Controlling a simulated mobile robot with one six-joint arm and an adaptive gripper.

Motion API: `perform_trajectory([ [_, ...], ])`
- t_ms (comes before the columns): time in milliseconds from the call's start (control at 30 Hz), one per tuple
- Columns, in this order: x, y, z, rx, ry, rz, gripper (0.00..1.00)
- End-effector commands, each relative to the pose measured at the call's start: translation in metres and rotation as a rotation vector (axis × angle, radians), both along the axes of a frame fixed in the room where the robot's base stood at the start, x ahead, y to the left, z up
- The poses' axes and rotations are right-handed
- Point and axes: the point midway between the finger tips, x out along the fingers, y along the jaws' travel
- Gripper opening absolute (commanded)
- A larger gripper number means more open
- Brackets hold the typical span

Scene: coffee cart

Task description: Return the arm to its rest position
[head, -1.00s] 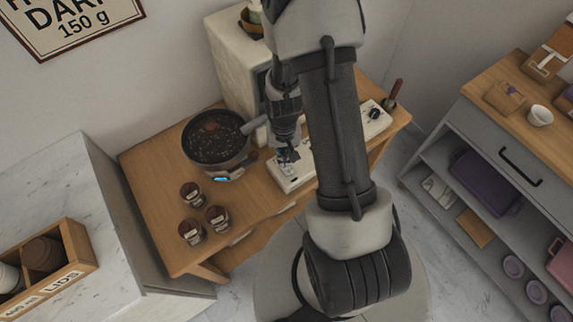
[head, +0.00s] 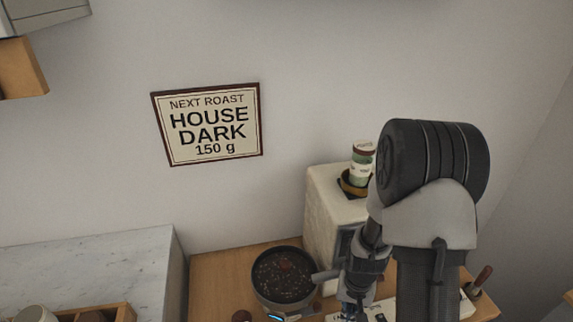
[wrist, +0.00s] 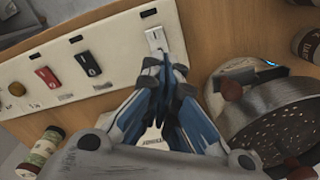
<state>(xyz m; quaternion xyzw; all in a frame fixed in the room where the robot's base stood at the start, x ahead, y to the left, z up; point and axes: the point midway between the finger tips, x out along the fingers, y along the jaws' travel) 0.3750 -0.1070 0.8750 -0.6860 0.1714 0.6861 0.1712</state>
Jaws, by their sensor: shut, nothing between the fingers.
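My gripper (wrist: 165,68) is shut and empty in the wrist view, with its blue fingers together. Its tips are close to the white rocker switch (wrist: 155,38) at the end of a pale switch panel (wrist: 100,50); I cannot tell if they touch it. In the head view my arm rises at the right, and the gripper is only partly visible at the bottom edge, beside the panel (head: 380,306).
A round pan of dark beans (head: 285,278) stands left of the gripper, and shows at right in the wrist view (wrist: 275,115). A pale machine (head: 325,210) with a canister (head: 361,160) on top stands behind. A marble counter (head: 90,270) is at left.

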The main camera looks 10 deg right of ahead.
Motion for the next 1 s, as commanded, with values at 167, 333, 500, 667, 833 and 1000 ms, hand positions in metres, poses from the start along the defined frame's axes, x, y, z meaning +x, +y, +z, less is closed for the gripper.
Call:
perform_trajectory([
  [167, 0.006, 0.003, 0.019, -0.006, -0.02, 0.018, 0.0],
  [333, 0.014, 0.015, 0.079, -0.022, -0.074, 0.078, 0.0],
  [500, 0.006, 0.037, 0.157, -0.042, -0.143, 0.165, 0.0],
  [667, -0.016, 0.058, 0.219, -0.059, -0.208, 0.245, 0.0],
  [833, -0.052, 0.08, 0.273, -0.076, -0.278, 0.331, 0.0],
  [1000, -0.094, 0.096, 0.308, -0.09, -0.344, 0.41, 0.0],
])
